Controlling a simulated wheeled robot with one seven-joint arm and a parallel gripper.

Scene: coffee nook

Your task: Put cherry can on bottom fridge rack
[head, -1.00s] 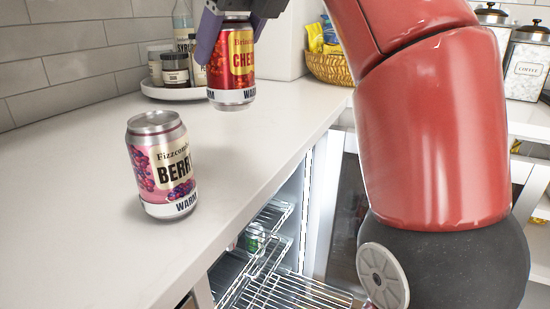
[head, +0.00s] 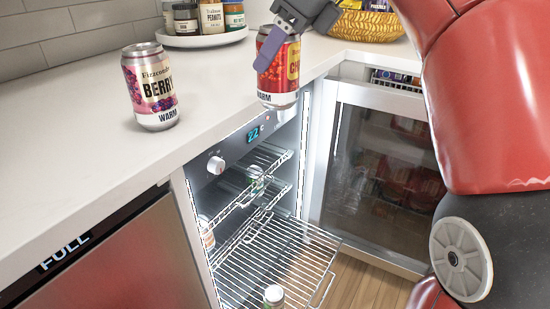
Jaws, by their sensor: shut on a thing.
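The red cherry can (head: 277,75) is upright in my gripper (head: 284,38), which is shut on its upper part. It hangs in the air at the counter's edge, above the open fridge (head: 222,170). The bottom fridge rack (head: 290,262) is a wire shelf pulled out toward me, with a can (head: 273,295) at its front. A higher wire rack (head: 232,200) sits above it with a green-topped can (head: 256,177) on it. Another can (head: 205,232) shows at the fridge's left side.
The pink berry can (head: 150,88) stands on the white counter (head: 85,125). A round tray of jars (head: 205,40) and a yellow basket (head: 365,25) stand behind. The fridge's glass door (head: 375,170) is swung open to the right. A red panel (head: 130,265) marked FULL is at lower left.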

